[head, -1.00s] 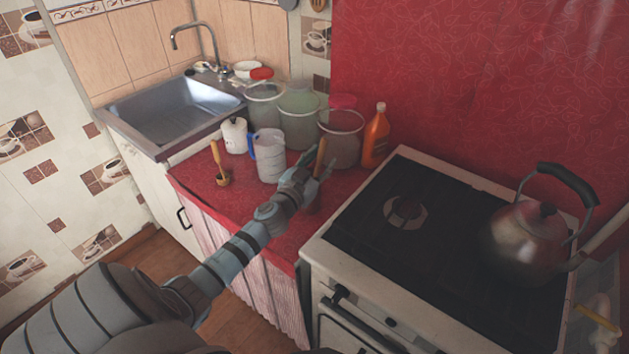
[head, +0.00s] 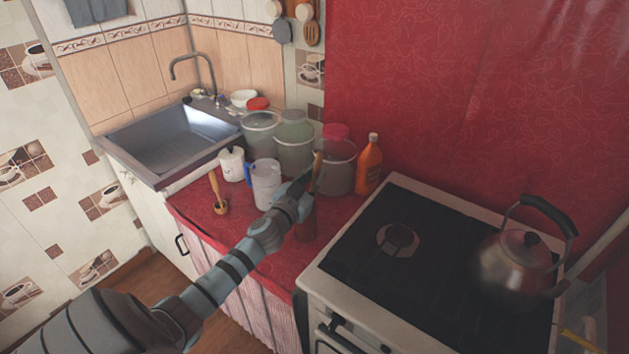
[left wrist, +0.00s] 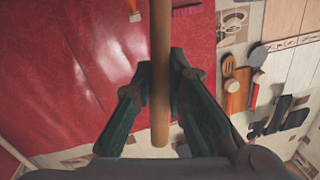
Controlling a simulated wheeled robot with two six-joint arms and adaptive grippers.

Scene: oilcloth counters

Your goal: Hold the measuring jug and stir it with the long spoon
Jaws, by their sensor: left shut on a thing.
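The measuring jug (head: 266,184) is a whitish, translucent vessel with a blue handle on its left. It stands upright on the red counter, left of my left gripper (head: 308,192) and apart from it. That gripper is shut on the long spoon's wooden handle (head: 318,165), which rises above the fingers. In the left wrist view the handle (left wrist: 160,105) runs between the two fingers. The spoon's lower end is hidden in the head view. A reddish-brown upright shape (head: 306,228) shows below the gripper; I cannot tell if it holds the spoon. My right gripper is out of view.
Large jars (head: 294,143) and an orange bottle (head: 369,165) stand behind the jug. A white mug (head: 231,164) and a small pot with a wooden handle (head: 220,206) are to its left. The stove (head: 440,250) with a kettle (head: 516,262) is at right, the sink (head: 170,150) at left.

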